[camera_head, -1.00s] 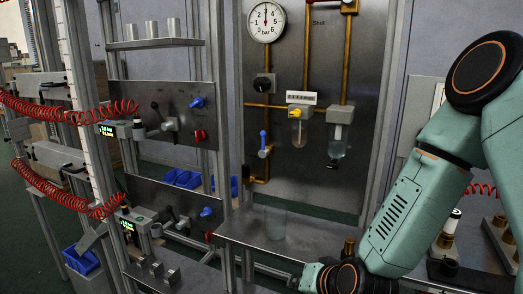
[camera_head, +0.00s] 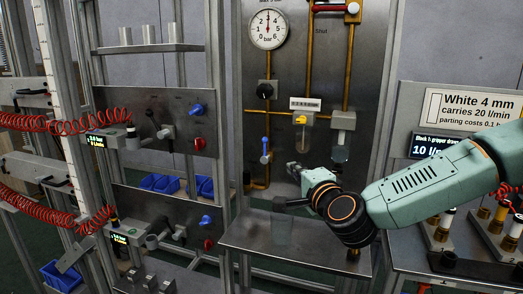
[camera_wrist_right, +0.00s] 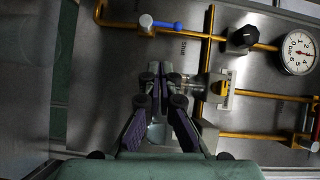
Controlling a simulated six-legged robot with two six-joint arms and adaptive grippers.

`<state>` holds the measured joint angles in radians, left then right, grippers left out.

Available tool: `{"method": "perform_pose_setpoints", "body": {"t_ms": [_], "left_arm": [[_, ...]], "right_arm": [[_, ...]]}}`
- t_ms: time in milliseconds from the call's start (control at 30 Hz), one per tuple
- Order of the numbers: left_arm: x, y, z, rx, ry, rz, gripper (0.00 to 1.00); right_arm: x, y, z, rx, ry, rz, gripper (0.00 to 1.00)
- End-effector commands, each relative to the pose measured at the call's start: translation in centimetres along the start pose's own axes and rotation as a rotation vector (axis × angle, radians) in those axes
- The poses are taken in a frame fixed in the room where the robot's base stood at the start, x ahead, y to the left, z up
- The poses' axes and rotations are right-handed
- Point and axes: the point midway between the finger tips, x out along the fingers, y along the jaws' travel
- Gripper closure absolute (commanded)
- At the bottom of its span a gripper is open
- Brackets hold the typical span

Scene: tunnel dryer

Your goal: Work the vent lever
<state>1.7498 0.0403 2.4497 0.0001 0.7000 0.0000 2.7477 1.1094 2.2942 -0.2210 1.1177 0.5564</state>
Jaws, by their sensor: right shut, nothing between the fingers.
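No lever in view carries a readable "vent" label. A blue lever (camera_head: 265,146) stands upright along the brass pipe at the left of the metal panel; it also shows in the right wrist view (camera_wrist_right: 166,26), with the word "Shut" printed near it. A red lever (camera_head: 331,7) lies across the pipe at the panel's top. My right gripper (camera_head: 287,190) is in front of the panel's lower part, below and right of the blue lever and apart from it. In the right wrist view its fingers (camera_wrist_right: 156,72) are together and empty. My left gripper is not in view.
A pressure gauge (camera_head: 268,29), a black knob (camera_head: 265,90) and a yellow-topped filter unit (camera_head: 301,118) sit on the panel. A steel shelf (camera_head: 265,235) juts out below. Red coiled hoses (camera_head: 65,123) hang at left. A white sign (camera_head: 470,108) stands at right.

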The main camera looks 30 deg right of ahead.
Motion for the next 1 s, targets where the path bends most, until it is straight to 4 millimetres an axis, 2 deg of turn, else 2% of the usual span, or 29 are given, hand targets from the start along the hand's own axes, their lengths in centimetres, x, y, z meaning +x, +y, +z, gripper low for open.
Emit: {"method": "perform_pose_setpoints", "body": {"t_ms": [200,633,1000], "left_arm": [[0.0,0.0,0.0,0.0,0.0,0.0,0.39],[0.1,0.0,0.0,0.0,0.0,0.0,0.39],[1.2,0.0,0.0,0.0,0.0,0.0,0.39]], "right_arm": [[-0.1,-0.7,-1.1,0.092,0.036,-0.035,1.0],[0.1,-0.6,-1.2,0.094,0.033,-0.034,1.0],[2.8,-0.7,-1.0,0.088,0.032,-0.034,1.0]]}}
